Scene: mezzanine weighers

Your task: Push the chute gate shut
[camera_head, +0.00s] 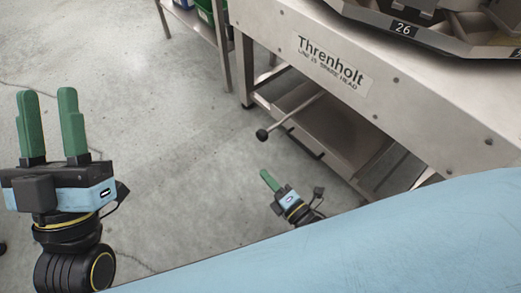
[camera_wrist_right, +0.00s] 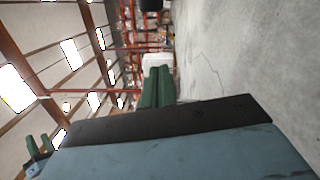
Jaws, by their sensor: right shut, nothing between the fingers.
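The chute gate appears to be the steel plate (camera_head: 340,138) under the machine frame in the head view; how far open it stands I cannot tell. A rod with a black ball knob (camera_head: 262,134) sticks out from it toward the lower left. My right gripper (camera_head: 266,175) is below the knob, apart from it, with its green fingers together and empty. Its fingers also show shut in the right wrist view (camera_wrist_right: 158,86). My left gripper (camera_head: 49,100) is at the far left with its two green fingers apart and nothing between them.
The steel machine frame (camera_head: 420,115) labelled Threnholt fills the upper right. A metal stand (camera_head: 222,45) with green bins is at the top. My own light blue body covers the lower right. Bare concrete floor (camera_head: 150,110) lies between the grippers.

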